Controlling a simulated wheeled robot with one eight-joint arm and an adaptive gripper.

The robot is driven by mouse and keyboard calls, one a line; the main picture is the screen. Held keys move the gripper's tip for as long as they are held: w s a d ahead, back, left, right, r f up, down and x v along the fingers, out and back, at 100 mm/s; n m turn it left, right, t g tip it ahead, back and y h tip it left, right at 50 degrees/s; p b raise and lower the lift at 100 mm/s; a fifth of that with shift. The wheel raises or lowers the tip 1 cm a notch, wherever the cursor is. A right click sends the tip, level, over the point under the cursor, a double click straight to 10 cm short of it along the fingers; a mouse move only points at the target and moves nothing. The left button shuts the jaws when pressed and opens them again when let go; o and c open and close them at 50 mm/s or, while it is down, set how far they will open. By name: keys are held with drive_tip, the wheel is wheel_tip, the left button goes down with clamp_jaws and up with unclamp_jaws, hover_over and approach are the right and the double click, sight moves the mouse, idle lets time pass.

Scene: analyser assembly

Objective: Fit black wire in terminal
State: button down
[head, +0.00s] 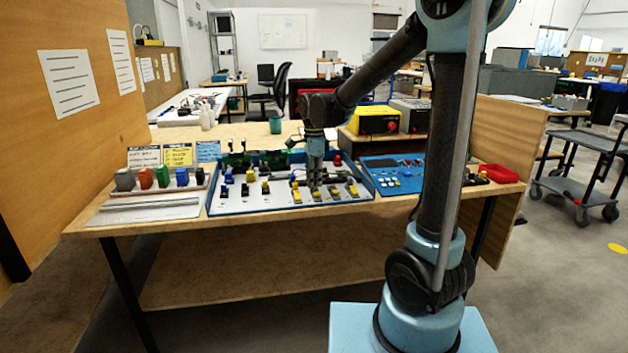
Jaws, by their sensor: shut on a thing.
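My gripper (314,189) points straight down over the right half of a blue-rimmed tray (262,209). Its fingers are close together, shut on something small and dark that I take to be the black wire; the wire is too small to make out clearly. A row of yellow-and-black terminals stands along the front right of the tray, among them one on the left (297,196) and one on the right (352,190). The fingertips are close to the middle of this row. I cannot tell whether the wire touches a terminal.
More small blue, black and yellow parts stand in the tray's left half. A rack of coloured blocks (163,180) is at the left, with metal rails (150,206) before it. A blue panel (388,185) and a red bin (500,174) are at the right.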

drive_tip(key=shift+f, duration=0.4)
idle(0.5)
drive_tip(key=c, duration=1.5)
unclamp_jaws()
drive_tip(key=shift+c, duration=0.2)
drive_tip(key=o, duration=0.3)
drive_tip(key=shift+r, duration=0.1)
drive_tip(key=shift+r, duration=3.45)
